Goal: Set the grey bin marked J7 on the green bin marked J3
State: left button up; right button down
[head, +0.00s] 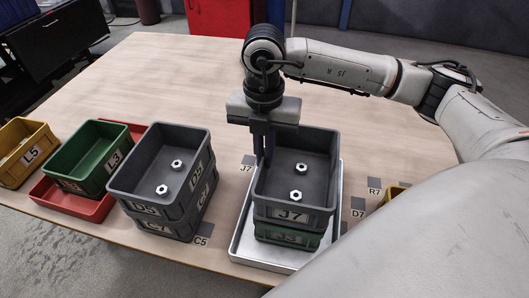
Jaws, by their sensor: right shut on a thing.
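The grey bin marked J7 (265,205) is directly above the green bin marked J3 (288,237), upright and lined up with it. Their walls appear to meet, but I cannot tell whether the grey bin's full weight rests there. Two metal nuts lie in the grey bin. My right gripper (263,152) points down and is shut on the grey bin's rim near its back left corner. My left gripper is out of view.
The green bin stands on a silver tray (240,252). To its left are stacked grey bins D5 (123,183) and C7 (150,224), a green bin L3 (70,160) on a red tray (97,210), and a yellow bin L5 (22,170). The table's back is clear.

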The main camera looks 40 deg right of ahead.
jog(key=shift+f+b, duration=0.45)
jog(key=shift+f, duration=0.2)
jog(key=c, duration=1.9)
grip_release()
jog(key=shift+c, duration=0.2)
jog(key=shift+r, duration=0.35)
jog(key=shift+r+p, duration=0.7)
jog(key=shift+p, duration=0.1)
notch_tip(320, 180, up, 11)
jog(key=shift+b, duration=0.4)
